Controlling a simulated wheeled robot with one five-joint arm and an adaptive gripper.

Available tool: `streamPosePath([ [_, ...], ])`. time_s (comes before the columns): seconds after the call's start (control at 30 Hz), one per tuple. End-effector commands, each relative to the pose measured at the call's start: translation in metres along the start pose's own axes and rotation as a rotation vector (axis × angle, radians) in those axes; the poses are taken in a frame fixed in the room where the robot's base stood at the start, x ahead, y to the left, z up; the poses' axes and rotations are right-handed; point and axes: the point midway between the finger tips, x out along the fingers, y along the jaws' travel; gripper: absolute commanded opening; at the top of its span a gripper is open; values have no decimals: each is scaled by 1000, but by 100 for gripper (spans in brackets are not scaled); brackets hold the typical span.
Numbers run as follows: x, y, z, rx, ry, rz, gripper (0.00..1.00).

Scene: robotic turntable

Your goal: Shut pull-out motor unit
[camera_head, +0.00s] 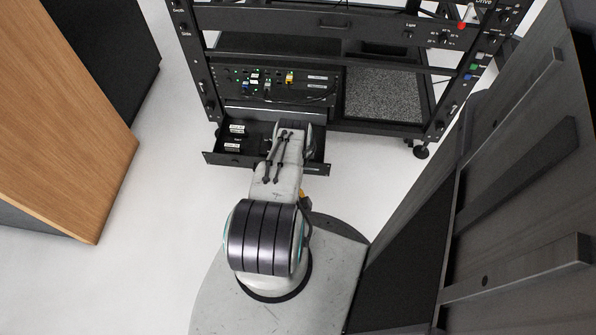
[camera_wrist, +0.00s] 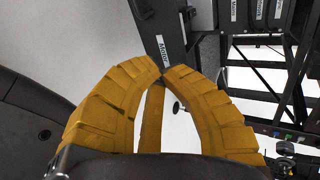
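The pull-out motor unit (camera_head: 226,159) is a black drawer low in the rack, standing out from it, with white labels inside. My arm reaches over its middle and hides part of it. In the wrist view a dark panel labelled "Motor" (camera_wrist: 151,28) is just beyond my gripper (camera_wrist: 163,72). Whether the tips touch the panel cannot be told. In the head view the gripper is hidden by my arm.
The black rack (camera_head: 205,85) holds a panel of coloured connectors (camera_head: 268,84) above the drawer. A wooden-sided cabinet (camera_head: 75,120) stands at left and a dark grey cabinet (camera_head: 525,190) at close right. White floor (camera_head: 165,185) is clear left of the drawer.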

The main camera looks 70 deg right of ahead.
Motion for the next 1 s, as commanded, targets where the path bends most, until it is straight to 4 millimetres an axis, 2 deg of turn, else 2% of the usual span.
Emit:
streamPosePath([
  [0.1,17,4,0,-1,0,-4,0],
  [0.6,64,4,0,-1,-1,-2,0],
  [1.0,90,-5,0,-1,-1,-3,0],
])
